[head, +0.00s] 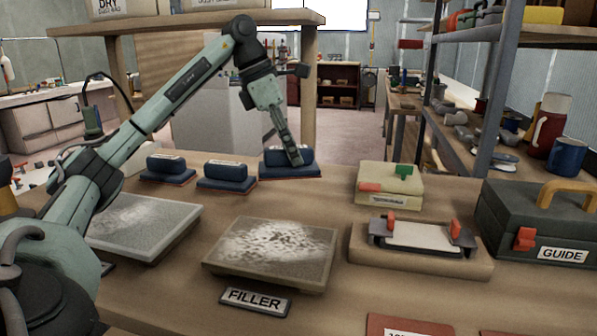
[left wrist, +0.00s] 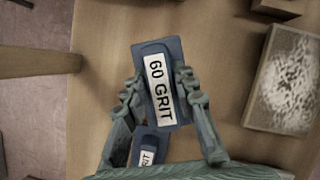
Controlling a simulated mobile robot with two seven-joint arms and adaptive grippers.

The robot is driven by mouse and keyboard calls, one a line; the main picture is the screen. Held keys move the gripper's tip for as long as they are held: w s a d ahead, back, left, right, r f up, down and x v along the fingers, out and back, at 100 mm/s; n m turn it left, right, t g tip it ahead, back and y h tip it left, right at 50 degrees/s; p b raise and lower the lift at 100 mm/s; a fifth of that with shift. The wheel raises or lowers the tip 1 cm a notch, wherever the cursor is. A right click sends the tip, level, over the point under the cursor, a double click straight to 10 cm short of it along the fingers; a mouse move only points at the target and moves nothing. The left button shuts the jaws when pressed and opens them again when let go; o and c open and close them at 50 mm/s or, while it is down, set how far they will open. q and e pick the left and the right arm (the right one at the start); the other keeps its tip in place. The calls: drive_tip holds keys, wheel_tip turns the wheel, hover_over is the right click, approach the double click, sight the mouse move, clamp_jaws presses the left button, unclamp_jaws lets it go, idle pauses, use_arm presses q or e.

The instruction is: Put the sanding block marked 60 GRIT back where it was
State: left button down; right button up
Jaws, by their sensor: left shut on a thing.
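The sanding block marked 60 GRIT (left wrist: 158,88) is dark blue with a white label, and lies between the two fingers of my left gripper (left wrist: 162,84) in the left wrist view. In the head view this block (head: 273,157) is at the right end of a row of blue blocks at the back of the bench. My left gripper (head: 293,156) reaches down onto it from above and is shut on it. The block looks level and at or very near the bench top; I cannot tell whether it touches. My right gripper is not in view.
Two other blue blocks, a middle one (head: 226,173) and a left one (head: 167,166), stand beside it. In front are a speckled FILLER board (head: 268,282) and a grey board (head: 150,250). A cream box (head: 390,190), a sander tray (head: 420,262) and a GUIDE case (head: 500,225) stand right.

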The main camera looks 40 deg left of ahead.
sight(297, 169)
use_arm(q)
drive_tip(key=shift+w+d+f, duration=0.45)
drive_tip(key=shift+f, duration=0.05)
wheel_tip(297, 169, down, 4)
drive_tip(key=shift+r+b, duration=0.25)
drive_tip(key=shift+b, duration=0.15)
drive_tip(key=shift+f, duration=0.1)
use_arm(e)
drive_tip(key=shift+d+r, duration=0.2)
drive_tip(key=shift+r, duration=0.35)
use_arm(q)
drive_tip(key=shift+f, duration=0.15)
drive_tip(key=c, duration=1.6)
unclamp_jaws()
drive_tip(key=o, duration=0.4)
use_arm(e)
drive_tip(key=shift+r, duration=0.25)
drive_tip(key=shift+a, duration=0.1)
